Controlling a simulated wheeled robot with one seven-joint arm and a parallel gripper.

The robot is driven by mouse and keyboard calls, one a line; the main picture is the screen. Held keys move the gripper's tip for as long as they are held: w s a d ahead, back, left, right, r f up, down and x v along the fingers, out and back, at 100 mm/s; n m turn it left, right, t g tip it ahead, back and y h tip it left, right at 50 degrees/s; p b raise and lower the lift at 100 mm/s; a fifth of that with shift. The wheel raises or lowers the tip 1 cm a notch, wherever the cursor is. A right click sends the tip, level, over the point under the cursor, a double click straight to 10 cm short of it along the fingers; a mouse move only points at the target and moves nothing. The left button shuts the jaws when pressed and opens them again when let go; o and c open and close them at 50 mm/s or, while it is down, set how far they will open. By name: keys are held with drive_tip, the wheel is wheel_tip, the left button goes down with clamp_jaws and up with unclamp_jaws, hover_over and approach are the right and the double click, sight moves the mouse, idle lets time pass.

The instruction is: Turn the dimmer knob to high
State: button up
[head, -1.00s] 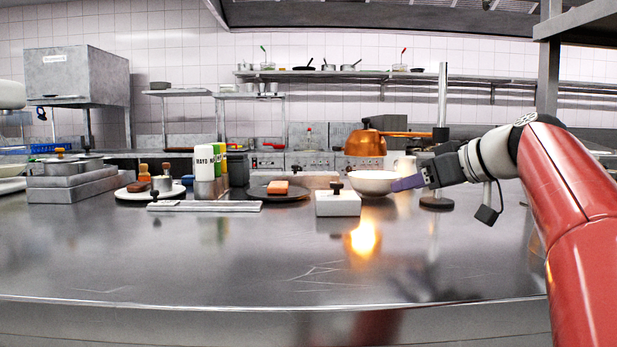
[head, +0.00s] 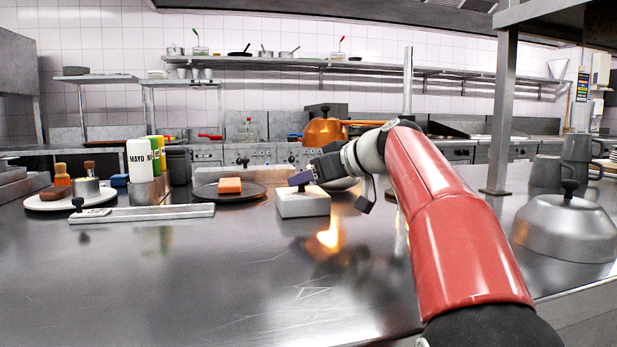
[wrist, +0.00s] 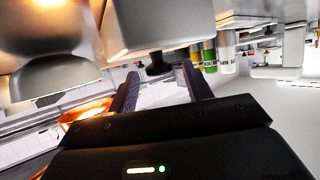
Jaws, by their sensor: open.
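The dimmer is a white box (head: 303,205) on the steel counter, in the middle of the head view. Its small black knob (wrist: 158,68) shows in the wrist view, where the box (wrist: 150,25) appears upside down at the top. In the head view my gripper hides most of the knob. My gripper (head: 301,180) is just above the box, reaching in from the right. In the wrist view my gripper (wrist: 160,86) is open, with one finger to each side of the knob's line. I cannot tell whether the fingers touch the knob. The knob's setting cannot be read.
A dark plate (head: 228,192) with an orange block stands left of the box. A flat metal bar (head: 150,212) with a black knob lies further left. A bowl (head: 342,184) is behind my gripper. A metal dome (head: 566,228) stands at the right. The front counter is clear.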

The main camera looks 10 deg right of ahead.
drive_tip(key=shift+w+a, duration=0.1)
drive_tip(key=shift+w, duration=0.05)
drive_tip(key=shift+c, duration=0.4)
drive_tip(key=c, duration=0.8)
drive_tip(key=shift+s+a+f+m+t+h+b, duration=0.15)
drive_tip(key=shift+m+t+h+b, duration=0.1)
drive_tip(key=shift+m+h+b, duration=0.2)
drive_tip(key=shift+s+a+f+m+t+h+b, duration=0.15)
drive_tip(key=shift+m+t+h+b, duration=0.1)
drive_tip(key=shift+m+h+b, duration=0.15)
drive_tip(key=shift+c, duration=0.2)
drive_tip(key=shift+w+r+m+t+h, duration=0.15)
drive_tip(key=shift+m+t+h, duration=0.15)
drive_tip(key=shift+m+h, duration=0.5)
drive_tip(key=shift+s+r+m+t+h, duration=0.1)
drive_tip(key=shift+m+t+h, duration=0.2)
drive_tip(key=shift+m+h, duration=0.4)
drive_tip(key=o, duration=0.9)
